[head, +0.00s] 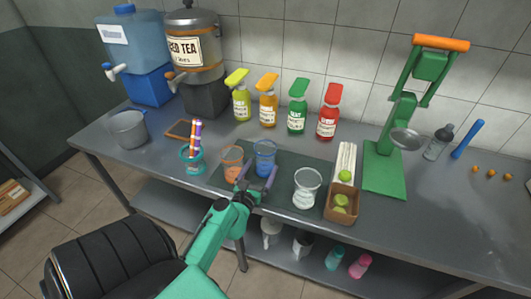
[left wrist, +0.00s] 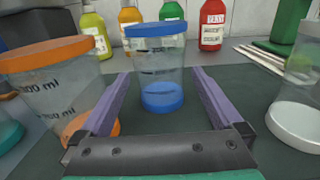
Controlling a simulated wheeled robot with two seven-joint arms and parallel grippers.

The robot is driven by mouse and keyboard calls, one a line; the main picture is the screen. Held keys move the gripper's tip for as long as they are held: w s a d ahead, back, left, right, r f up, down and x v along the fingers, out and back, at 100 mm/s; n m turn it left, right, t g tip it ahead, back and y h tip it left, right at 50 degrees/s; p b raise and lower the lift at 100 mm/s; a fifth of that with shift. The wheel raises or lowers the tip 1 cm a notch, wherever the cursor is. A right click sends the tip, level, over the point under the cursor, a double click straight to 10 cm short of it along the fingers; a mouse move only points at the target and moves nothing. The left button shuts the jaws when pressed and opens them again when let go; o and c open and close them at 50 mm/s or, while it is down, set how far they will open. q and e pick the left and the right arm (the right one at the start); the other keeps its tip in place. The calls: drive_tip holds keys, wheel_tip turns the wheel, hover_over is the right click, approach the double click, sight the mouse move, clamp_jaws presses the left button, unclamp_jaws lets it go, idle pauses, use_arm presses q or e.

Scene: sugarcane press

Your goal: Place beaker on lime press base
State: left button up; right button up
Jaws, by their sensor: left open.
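The blue-rimmed beaker (head: 265,160) stands upright on the dark mat, and it also shows in the left wrist view (left wrist: 160,97). My left gripper (head: 256,175) is open in front of it. In the left wrist view its purple fingers (left wrist: 161,76) point toward the blue beaker, which appears centred between them, not gripped. An orange-rimmed beaker (head: 232,164) stands to the left and a white-rimmed beaker (head: 306,189) to the right. The green lime press with an orange handle (head: 441,43) has a flat, bare green base (head: 384,180). My right gripper is not in view.
A box of limes (head: 341,201) with pale sticks sits between the white-rimmed beaker and the press. A teal cup (head: 192,161) holding pens stands left. Several sauce bottles (head: 297,117) line the back. A metal pot (head: 129,130) stands far left.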

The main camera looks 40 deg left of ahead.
use_arm(q)
drive_tip(key=x, duration=0.7)
drive_tip(key=shift+w+f, duration=0.15)
drive_tip(key=shift+f, duration=0.05)
drive_tip(key=shift+w+a+f, duration=0.1)
drive_tip(key=shift+w+a, duration=0.05)
drive_tip(key=shift+w, duration=0.15)
drive_tip(key=shift+s, duration=0.1)
drive_tip(key=c, duration=1.3)
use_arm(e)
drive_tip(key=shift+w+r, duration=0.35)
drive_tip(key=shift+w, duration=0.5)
